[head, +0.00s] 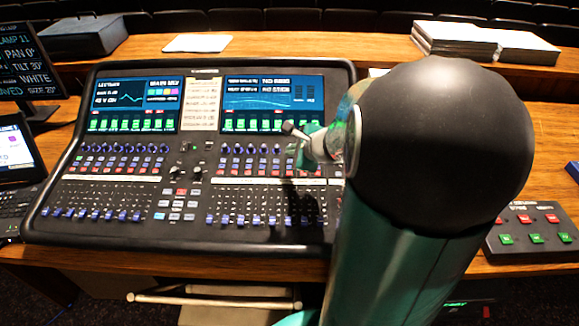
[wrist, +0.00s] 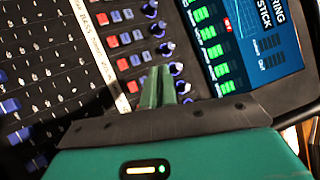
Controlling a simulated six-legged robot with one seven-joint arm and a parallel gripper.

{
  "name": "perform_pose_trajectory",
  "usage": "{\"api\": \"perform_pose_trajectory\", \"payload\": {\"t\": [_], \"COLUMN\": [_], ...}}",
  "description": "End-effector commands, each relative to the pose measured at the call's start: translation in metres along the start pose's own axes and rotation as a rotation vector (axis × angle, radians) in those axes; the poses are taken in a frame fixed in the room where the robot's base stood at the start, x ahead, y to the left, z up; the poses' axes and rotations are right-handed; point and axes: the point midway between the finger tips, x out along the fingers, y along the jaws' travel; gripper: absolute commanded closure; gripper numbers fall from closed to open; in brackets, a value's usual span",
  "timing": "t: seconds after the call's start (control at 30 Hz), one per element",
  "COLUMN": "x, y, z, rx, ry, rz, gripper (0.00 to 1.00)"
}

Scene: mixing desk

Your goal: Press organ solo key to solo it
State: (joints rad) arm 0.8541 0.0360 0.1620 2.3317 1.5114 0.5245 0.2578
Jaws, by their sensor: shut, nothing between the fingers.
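The mixing desk (head: 190,165) stands on the wooden counter. Its right bank has rows of red and blue keys (head: 262,160) below blue knobs and above a white label strip. The wrist view shows these keys side-on, with red keys (wrist: 122,64) and blue keys (wrist: 116,16) beside the label strip (wrist: 98,50). The lettering is too small to tell which key is the organ solo key. My gripper (wrist: 158,88) is shut and empty, its green fingers over the knob and key rows at the right bank. In the head view my arm hides the bank's right end.
Two screens (head: 135,103) (head: 272,103) rise behind the keys. Faders (head: 95,215) fill the front. A small box with red and green buttons (head: 530,225) sits to the right. Monitors stand at the left, and papers (head: 197,43) lie behind.

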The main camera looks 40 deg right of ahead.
Motion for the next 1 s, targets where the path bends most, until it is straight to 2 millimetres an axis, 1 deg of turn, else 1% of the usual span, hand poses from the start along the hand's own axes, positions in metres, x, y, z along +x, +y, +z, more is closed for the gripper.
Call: {"api": "perform_pose_trajectory", "payload": {"t": [0.1,0.3,1.0], "x": [0.012,0.023,0.024], "y": [0.009,0.016,0.018], "z": [-0.008,-0.015,-0.017], "rx": [0.003,0.0,0.0], "ry": [-0.001,-0.001,0.0], "rz": [0.004,0.002,0.0], "gripper": [1.0,1.0,1.0]}}
